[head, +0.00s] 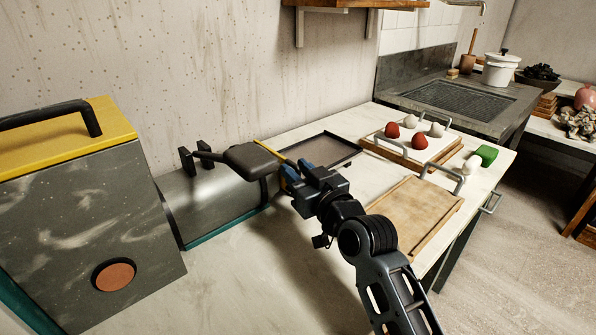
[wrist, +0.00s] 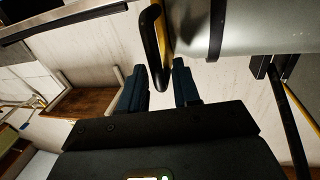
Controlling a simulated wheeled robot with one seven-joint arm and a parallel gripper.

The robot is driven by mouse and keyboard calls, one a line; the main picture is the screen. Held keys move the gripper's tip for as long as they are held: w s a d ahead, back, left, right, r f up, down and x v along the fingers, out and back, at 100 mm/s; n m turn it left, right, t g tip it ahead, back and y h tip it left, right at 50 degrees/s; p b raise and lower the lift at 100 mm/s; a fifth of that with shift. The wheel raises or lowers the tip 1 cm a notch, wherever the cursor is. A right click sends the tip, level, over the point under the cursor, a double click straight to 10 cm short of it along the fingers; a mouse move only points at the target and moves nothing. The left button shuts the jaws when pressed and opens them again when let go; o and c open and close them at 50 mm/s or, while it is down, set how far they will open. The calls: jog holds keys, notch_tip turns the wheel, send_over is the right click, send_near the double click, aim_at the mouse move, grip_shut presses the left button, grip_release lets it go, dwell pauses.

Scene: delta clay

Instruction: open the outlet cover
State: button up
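A yellow plate seen nearly edge-on (head: 270,150), which looks like the outlet cover, stands at the right end of a grey metal barrel (head: 210,205). In the wrist view its yellow edge shows beside a black looped handle (wrist: 153,50). My gripper (head: 287,174) is just right of the plate in the head view. In the wrist view my gripper's blue fingertips (wrist: 160,82) are apart, with the handle's end reaching toward the gap between them. I cannot tell whether they touch it. The cover looks closed against the barrel, though my gripper partly hides it.
A dark paddle-like lever (head: 250,160) extends over the barrel close to my gripper. A marbled housing with a yellow top (head: 115,205) stands at left. A dark tray (head: 322,150), a wooden board (head: 415,215) and a handled tray (head: 385,153) lie right. The front counter is clear.

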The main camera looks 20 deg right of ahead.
grip_shut()
jog(key=shift+d, duration=0.15)
jog(key=s+d+b, duration=0.1)
jog(key=s+d, duration=0.1)
jog(key=s, duration=0.4)
jog(key=shift+s, duration=0.3)
jog(key=shift+d, duration=0.15)
grip_release()
